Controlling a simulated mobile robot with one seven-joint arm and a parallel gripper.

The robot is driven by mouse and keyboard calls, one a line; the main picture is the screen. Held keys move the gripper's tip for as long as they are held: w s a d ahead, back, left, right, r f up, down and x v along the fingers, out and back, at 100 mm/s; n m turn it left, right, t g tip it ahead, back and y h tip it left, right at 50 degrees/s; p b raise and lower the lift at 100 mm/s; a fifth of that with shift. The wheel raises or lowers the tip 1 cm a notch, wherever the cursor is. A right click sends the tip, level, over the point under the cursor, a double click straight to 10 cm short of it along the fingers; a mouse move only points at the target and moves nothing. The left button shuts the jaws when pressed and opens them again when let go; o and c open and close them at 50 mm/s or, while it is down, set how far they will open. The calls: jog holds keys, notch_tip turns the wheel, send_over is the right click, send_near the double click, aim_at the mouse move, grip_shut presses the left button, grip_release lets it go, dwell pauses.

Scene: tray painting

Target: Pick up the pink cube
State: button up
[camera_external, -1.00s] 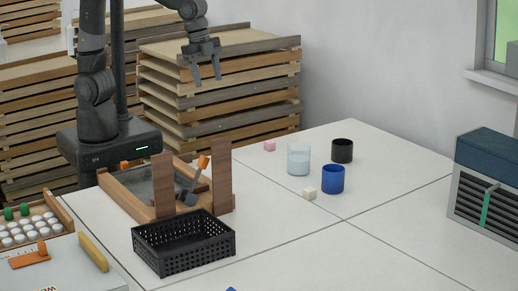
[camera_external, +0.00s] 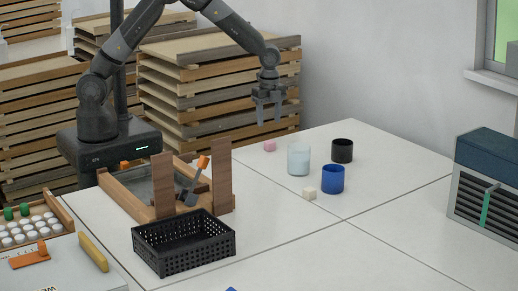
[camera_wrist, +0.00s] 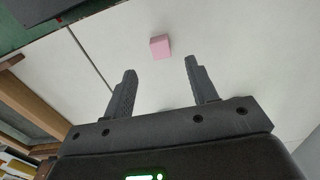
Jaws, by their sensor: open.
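The pink cube (camera_external: 269,146) sits on the white table near its back edge in the external view. In the wrist view the pink cube (camera_wrist: 160,47) lies beyond the fingertips, between the lines of the two fingers. My gripper (camera_external: 268,121) points down, above the table and close over the cube in the picture. It is open and empty, with both fingers spread in the wrist view (camera_wrist: 160,66). The cube and the fingers look apart.
A clear glass (camera_external: 298,160), a black cup (camera_external: 342,151), a blue cup (camera_external: 333,179) and a white cube (camera_external: 309,193) stand to the cube's right. A wooden tray frame (camera_external: 222,180) and black basket (camera_external: 185,246) lie at front left. Stacked wooden trays (camera_external: 220,105) stand behind.

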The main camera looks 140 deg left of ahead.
aim_at(269, 142)
jog(key=f, duration=0.8)
jog(key=shift+w+f, duration=0.25)
jog(key=shift+f, duration=0.05)
jog(key=shift+c, duration=0.5)
jog(key=c, duration=0.9)
